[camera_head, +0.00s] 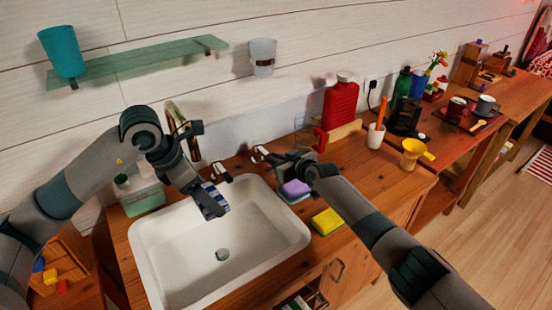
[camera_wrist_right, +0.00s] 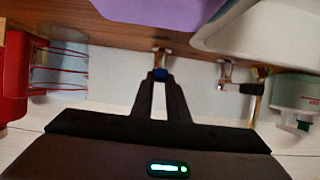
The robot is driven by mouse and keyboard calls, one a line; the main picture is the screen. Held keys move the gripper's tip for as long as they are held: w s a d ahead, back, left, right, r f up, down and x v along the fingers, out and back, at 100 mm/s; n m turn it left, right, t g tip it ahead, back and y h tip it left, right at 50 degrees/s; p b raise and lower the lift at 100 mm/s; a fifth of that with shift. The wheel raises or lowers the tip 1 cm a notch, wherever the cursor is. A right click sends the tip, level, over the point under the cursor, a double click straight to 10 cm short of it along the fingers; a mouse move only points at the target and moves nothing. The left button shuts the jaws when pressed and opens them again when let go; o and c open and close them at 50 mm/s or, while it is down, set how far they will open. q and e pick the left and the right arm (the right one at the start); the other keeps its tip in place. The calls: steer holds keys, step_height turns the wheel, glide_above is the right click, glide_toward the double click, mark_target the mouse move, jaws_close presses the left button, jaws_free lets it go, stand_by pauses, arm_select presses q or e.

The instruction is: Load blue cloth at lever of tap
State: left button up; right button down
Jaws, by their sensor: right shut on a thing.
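A blue-and-white striped cloth (camera_head: 215,193) shows small at the fingers of my left gripper (camera_head: 211,205), which is over the white sink (camera_head: 151,258). The gripper appears shut on it, and most of the cloth is hidden. My right gripper (camera_head: 284,158) is behind the sink's right corner. In the right wrist view its fingertips (camera_wrist_right: 160,74) are shut on a small dark blue piece at the end of a tap lever (camera_wrist_right: 162,57). The brass spout (camera_head: 180,120) is partly hidden by my left arm.
A purple sponge (camera_head: 295,189) and a yellow sponge (camera_head: 328,221) lie right of the sink. A red bottle (camera_head: 340,103) and a white cup with an orange brush (camera_head: 375,135) stand behind. A pale green box (camera_head: 143,198) stands left. A glass shelf (camera_head: 140,60) hangs above.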

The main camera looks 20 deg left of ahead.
steer(key=shift+s+f, duration=0.15)
steer(key=shift+f, duration=0.05)
steer(key=c, duration=1.7)
jaws_free()
steer(key=shift+r, duration=0.1)
steer(key=shift+s+d+r, duration=0.1)
steer(key=shift+r, duration=0.05)
steer(key=shift+v, duration=5.8)
arm_select(q)
steer(key=shift+d, duration=0.1)
arm_select(e)
steer(key=shift+s, duration=0.1)
arm_select(q)
steer(key=s+d, duration=0.3)
steer(key=s, duration=0.4)
steer(key=shift+d+b, duration=0.3)
steer(key=shift+b, duration=0.1)
arm_select(e)
steer(key=shift+f, duration=0.6)
